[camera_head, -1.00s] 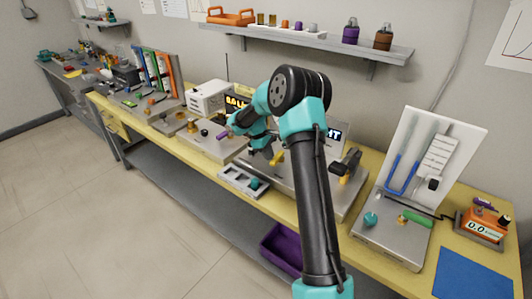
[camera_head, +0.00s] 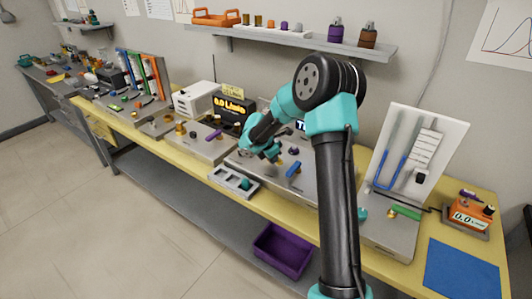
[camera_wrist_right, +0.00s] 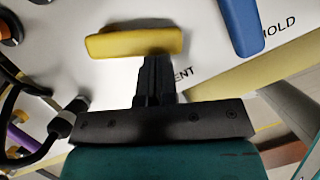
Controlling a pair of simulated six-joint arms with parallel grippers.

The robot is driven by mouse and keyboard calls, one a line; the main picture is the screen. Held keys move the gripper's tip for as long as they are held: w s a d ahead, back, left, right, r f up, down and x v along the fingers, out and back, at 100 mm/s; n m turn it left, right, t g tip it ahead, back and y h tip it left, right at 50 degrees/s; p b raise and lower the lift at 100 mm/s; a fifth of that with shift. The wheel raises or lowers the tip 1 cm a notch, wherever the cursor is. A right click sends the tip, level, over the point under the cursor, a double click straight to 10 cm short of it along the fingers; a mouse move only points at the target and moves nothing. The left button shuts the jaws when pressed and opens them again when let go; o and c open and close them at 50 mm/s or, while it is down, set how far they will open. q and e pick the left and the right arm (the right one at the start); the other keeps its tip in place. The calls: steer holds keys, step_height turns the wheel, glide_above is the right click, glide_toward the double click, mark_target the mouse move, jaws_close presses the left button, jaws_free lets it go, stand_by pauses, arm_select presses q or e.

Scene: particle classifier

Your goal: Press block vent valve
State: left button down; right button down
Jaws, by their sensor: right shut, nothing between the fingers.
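A yellow bar-shaped handle (camera_wrist_right: 133,42) lies on the pale panel in the right wrist view, beside printed letters ending in "ENT", the rest of the word being covered. My right gripper (camera_wrist_right: 157,62) is shut and empty; its fingertips are at the lower edge of the yellow handle, and I cannot tell whether they touch. A blue handle (camera_wrist_right: 240,24) sits to the right near the label "HOLD". In the head view my right gripper (camera_head: 272,152) is low over the grey block panel, left of the blue handle (camera_head: 293,169). My left gripper is out of view.
A flow display (camera_head: 231,105) stands behind the panel, and a grey tray (camera_head: 234,182) lies in front. The manometer board (camera_head: 405,158) and orange meter (camera_head: 470,215) are to the right. A black hose (camera_wrist_right: 30,75) runs along the left in the wrist view.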

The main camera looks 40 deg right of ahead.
steer(key=d+n, duration=0.1)
steer(key=s+n+t, duration=0.1)
steer(key=n, duration=0.1)
steer(key=shift+d, duration=0.75)
steer(key=shift+s+d, duration=0.1)
steer(key=shift+a, duration=0.6)
steer(key=shift+s+a, duration=0.15)
steer(key=shift+a, duration=0.5)
steer(key=shift+s+a, duration=0.15)
steer(key=shift+a, duration=0.45)
steer(key=v, duration=1)
steer(key=shift+s, duration=0.25)
steer(key=shift+a, duration=0.1)
